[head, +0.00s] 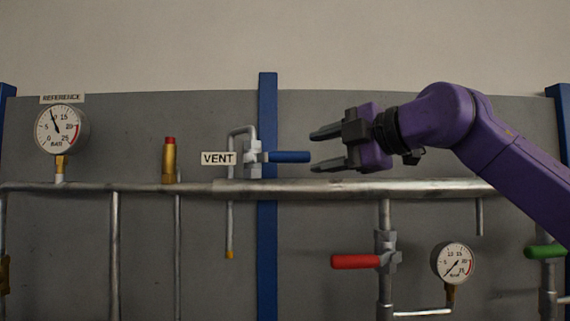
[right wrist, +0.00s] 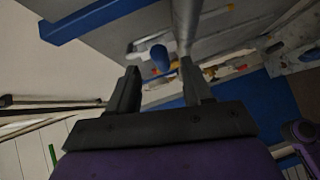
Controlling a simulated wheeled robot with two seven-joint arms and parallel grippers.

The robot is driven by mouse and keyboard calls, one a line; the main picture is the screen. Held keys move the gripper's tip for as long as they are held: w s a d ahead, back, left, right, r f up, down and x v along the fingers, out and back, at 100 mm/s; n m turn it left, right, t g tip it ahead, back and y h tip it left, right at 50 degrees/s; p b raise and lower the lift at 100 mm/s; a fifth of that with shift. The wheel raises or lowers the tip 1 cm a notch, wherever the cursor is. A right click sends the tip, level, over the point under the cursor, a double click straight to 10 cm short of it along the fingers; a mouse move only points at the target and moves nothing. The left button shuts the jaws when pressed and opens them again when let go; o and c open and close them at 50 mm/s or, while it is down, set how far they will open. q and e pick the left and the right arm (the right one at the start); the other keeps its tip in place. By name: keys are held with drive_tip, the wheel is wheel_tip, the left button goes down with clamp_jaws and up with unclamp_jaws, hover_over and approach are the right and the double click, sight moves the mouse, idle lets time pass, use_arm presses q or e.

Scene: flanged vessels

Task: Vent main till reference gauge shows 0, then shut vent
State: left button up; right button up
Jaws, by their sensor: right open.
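The vent valve (head: 253,158) sits above the main pipe (head: 340,187), right of the VENT label (head: 218,158). Its blue handle (head: 288,157) points right, level, crosswise to the valve's upright pipe. The reference gauge (head: 57,128) is at the upper left; its needle points up and slightly left, near 10. My right gripper (head: 313,151) is open and empty, its fingertips just right of the handle's free end. In the right wrist view the blue handle (right wrist: 160,58) shows ahead, between the open fingers (right wrist: 157,76). My left gripper is out of view.
Below the main pipe are a red-handled valve (head: 356,262), a second gauge (head: 453,262) and a green-handled valve (head: 543,252). A brass fitting with a red cap (head: 169,160) stands left of the vent. A blue post (head: 267,105) runs behind the vent valve.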

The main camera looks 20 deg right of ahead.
sight(286, 159)
drive_tip(key=w+a+p, duration=0.1)
drive_tip(key=w+a, duration=0.1)
drive_tip(key=shift+w+a+r, duration=0.1)
drive_tip(key=shift+w+a, duration=0.2)
drive_tip(key=shift+a, duration=0.05)
drive_tip(key=x, duration=0.1)
drive_tip(key=p+x, duration=0.1)
drive_tip(key=x, duration=0.3)
drive_tip(key=shift+w+f, duration=0.25)
drive_tip(key=shift+f, duration=0.05)
drive_tip(key=shift+s+d, duration=0.1)
drive_tip(key=shift+s, duration=0.1)
drive_tip(key=shift+w, duration=0.15)
clamp_jaws()
